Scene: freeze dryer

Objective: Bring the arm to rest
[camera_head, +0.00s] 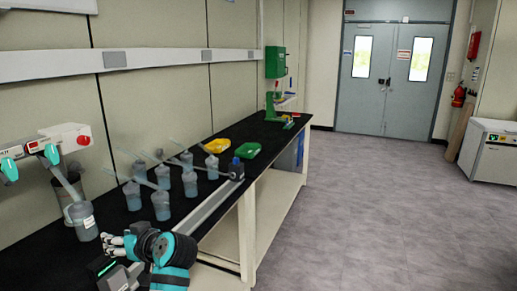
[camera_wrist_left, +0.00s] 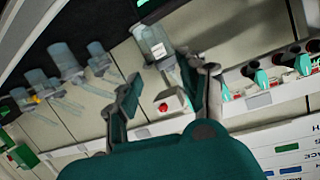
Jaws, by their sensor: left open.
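My left gripper (camera_head: 112,241) is over the front edge of the black bench top, low in the head view. In the left wrist view its two fingers (camera_wrist_left: 160,78) are spread apart with nothing between them. A clear flask with a white label (camera_head: 83,224) is at the freeze dryer (camera_head: 62,137), apart from the gripper; it also shows beyond the fingertips in the left wrist view (camera_wrist_left: 153,42). The dryer has teal valves and a red knob. Whether the flask is joined to its port is unclear. My right gripper is not in view.
Several bluish flasks with slanted tubes (camera_head: 160,205) stand on the black bench (camera_head: 118,226). Yellow (camera_head: 217,146) and green (camera_head: 247,150) trays and a dark bottle (camera_head: 236,170) are farther along. The grey floor (camera_head: 370,210) to the right is clear.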

